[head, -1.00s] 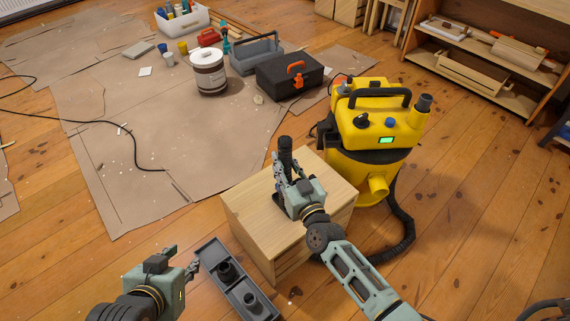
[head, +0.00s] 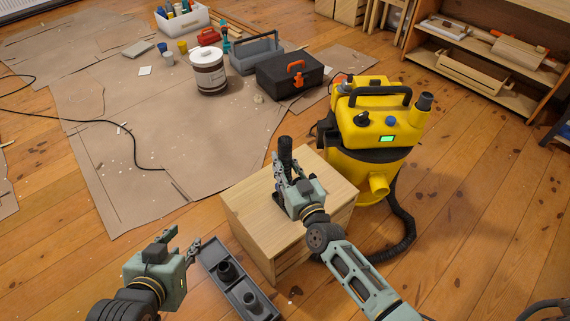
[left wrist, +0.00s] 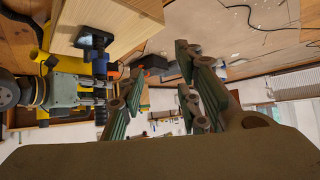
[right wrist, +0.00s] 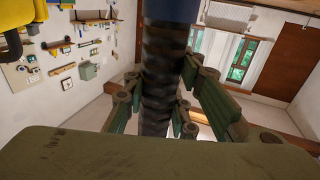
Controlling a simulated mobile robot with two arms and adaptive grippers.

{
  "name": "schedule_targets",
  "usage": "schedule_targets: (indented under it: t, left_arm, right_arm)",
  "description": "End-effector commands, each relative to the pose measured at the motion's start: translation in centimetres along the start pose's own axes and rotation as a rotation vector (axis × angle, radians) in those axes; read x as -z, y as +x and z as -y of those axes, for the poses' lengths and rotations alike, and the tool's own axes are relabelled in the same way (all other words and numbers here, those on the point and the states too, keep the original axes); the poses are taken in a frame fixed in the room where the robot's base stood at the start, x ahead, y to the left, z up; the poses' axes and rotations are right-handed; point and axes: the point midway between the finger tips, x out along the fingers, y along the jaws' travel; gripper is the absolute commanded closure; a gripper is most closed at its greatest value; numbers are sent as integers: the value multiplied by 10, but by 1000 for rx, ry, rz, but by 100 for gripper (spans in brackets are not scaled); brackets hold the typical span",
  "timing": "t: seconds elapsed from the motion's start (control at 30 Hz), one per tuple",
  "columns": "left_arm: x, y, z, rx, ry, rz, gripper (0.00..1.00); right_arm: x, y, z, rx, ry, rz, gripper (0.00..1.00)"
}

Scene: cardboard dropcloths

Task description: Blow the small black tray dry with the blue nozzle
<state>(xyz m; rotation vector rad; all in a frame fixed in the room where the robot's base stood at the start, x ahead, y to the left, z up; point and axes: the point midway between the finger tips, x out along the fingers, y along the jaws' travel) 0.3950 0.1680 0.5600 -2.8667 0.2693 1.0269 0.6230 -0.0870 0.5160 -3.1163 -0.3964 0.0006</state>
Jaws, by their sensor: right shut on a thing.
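My right gripper (head: 287,172) is shut on an upright dark tube above the wooden box (head: 318,185). In the right wrist view the ribbed black part (right wrist: 158,85) is between its fingers, and a smooth dark-blue end, seemingly the blue nozzle (right wrist: 170,12), lies beyond it. A small dark piece on the box top, seemingly the black tray (left wrist: 92,40), shows in the left wrist view below that end. I cannot tell whether they touch. In the head view my right gripper mostly hides it. My left gripper (head: 185,240) is open and empty, left of the box.
A yellow vacuum (head: 375,125) with a black hose (head: 405,235) stands right behind the box. A dark grey two-part holder (head: 222,268) with round pieces is beside my left gripper. Brown cardboard covers the left floor.

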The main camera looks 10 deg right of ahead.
Motion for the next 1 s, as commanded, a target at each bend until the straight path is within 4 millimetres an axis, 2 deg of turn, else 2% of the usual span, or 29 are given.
schedule_targets:
  t: [1.0]
  left_arm:
    - [31,3,-6,-13,0,-148,69]
  right_arm:
    - [-6,0,0,0,-1,-2,100]
